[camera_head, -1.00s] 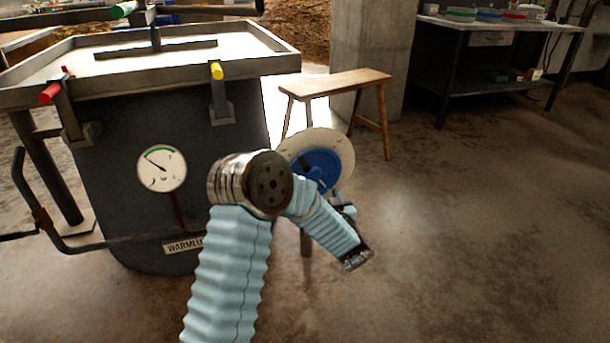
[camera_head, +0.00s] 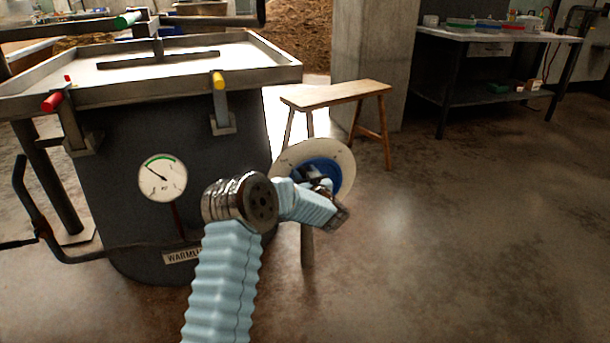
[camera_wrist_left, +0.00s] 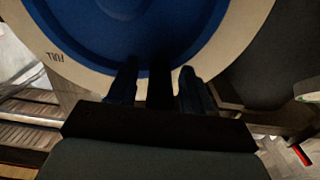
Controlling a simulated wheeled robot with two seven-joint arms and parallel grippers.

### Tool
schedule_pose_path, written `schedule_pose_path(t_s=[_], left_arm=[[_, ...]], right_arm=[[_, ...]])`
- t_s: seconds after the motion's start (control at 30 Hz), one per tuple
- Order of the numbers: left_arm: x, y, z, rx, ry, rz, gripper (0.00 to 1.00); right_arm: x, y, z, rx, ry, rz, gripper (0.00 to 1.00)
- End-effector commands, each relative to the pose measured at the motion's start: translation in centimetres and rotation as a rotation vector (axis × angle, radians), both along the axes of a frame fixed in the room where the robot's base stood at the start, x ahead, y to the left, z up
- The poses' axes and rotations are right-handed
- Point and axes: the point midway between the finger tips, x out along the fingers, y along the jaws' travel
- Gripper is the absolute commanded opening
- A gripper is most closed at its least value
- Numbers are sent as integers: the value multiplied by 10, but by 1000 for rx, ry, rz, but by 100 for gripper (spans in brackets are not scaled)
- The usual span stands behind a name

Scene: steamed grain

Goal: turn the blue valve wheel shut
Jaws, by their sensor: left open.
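The blue valve wheel (camera_head: 325,166) sits in front of a pale round dial plate (camera_head: 346,172) beside the dark vessel in the head view. My left arm and gripper cover part of it. In the left wrist view the blue wheel (camera_wrist_left: 95,25) fills the top, with the dial plate (camera_wrist_left: 45,38) around it, marked "FULL". My left gripper (camera_wrist_left: 158,70) is open, its two fingers apart and overlapping the wheel's lower rim. Nothing shows clearly gripped, and I cannot tell whether the fingers touch the rim. My right gripper is not in view.
The dark vessel (camera_head: 120,200) with a gauge (camera_head: 162,177) stands left of the wheel. A wooden bench (camera_head: 340,94) is behind it. A workbench (camera_head: 500,37) with trays stands at the back right. The floor at right (camera_head: 480,230) is clear.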

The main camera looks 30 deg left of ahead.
Motion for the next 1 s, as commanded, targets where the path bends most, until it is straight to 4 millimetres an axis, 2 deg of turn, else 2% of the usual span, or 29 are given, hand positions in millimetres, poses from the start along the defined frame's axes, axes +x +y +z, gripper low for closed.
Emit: schedule_pose_path(t_s=[0.2, 0.53, 1.0], left_arm=[[0, 0, 0, 0, 0, 0, 49], [0, 0, 0, 0, 0, 0, 0], [1, 6, 3, 21, 24, 1, 0]], right_arm=[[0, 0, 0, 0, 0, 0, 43], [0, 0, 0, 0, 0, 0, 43], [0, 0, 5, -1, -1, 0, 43]])
